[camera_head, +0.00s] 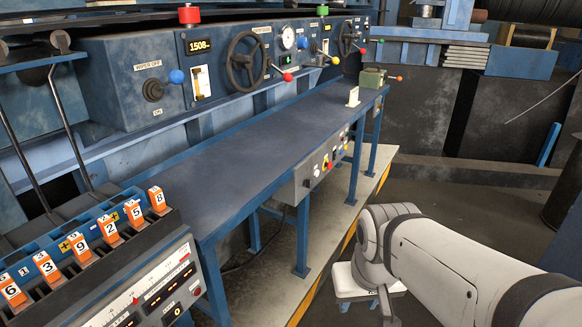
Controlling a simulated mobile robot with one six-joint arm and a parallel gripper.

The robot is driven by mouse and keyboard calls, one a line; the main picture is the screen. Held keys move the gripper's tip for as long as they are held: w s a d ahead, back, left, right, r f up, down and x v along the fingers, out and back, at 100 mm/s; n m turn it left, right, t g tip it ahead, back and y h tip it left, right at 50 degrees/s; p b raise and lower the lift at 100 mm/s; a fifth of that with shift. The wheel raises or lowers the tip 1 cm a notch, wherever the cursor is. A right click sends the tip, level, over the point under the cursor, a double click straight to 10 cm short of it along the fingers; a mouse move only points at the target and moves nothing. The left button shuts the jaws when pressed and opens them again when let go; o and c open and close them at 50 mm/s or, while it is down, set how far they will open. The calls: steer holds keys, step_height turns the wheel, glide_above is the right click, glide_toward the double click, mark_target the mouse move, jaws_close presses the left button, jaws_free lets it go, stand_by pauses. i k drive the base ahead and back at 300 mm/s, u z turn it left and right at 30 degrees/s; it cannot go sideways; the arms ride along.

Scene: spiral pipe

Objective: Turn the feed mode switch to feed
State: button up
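No label that I can read says feed mode, so I cannot tell which control is that switch. The blue-grey machine panel (110,62) carries a lever with a blue ball (176,76) beside a label reading "WIPER OFF". Small labels there are too small to read. My gripper (372,300) is low at the bottom right, in front of the bench and apart from the panel. Its fingers are partly hidden, and I cannot tell whether they are open.
A long blue bench (250,140) runs below the panel, with small buttons (325,163) on its front edge. A console with orange numbered levers (110,228) stands at the lower left. A small green device (373,78) sits at the far end. The dark floor (440,195) beyond my arm is clear.

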mark_target(307, 183)
steer(key=z, duration=0.05)
steer(key=i, duration=1)
steer(key=u, duration=0.15)
steer(key=k, duration=0.5)
steer(key=z, duration=0.5)
steer(key=i, duration=0.6)
